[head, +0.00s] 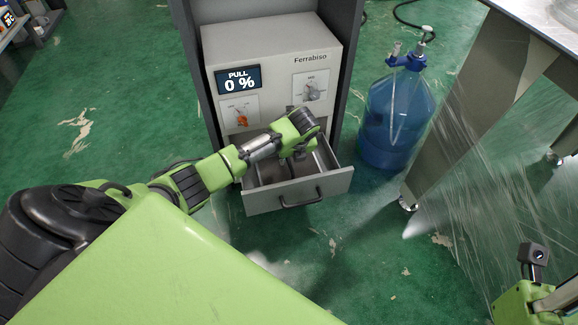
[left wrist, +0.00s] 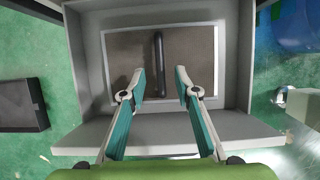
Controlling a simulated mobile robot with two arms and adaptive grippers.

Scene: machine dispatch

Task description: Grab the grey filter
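The grey filter (left wrist: 115,75) is a flat grey-brown panel with a pale frame, lying in the open drawer. A dark bar-shaped handle (left wrist: 159,65) stands out along its middle. In the left wrist view, my left gripper (left wrist: 160,88) is open, with one finger on each side of the handle line and a gap to the bar on both sides. In the head view, my left gripper (head: 298,155) reaches down over the drawer (head: 325,184) and hides much of its inside. Part of my right arm's end (head: 540,295) shows at the lower right edge; its fingertips are not clear.
The Ferrabiso machine (head: 270,70) stands behind the drawer, its display reading "PULL 0 %". A blue bottle (head: 390,135) stands right of it. A metal table (head: 470,90) with clear plastic sheeting is farther right. Green floor lies open at the left.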

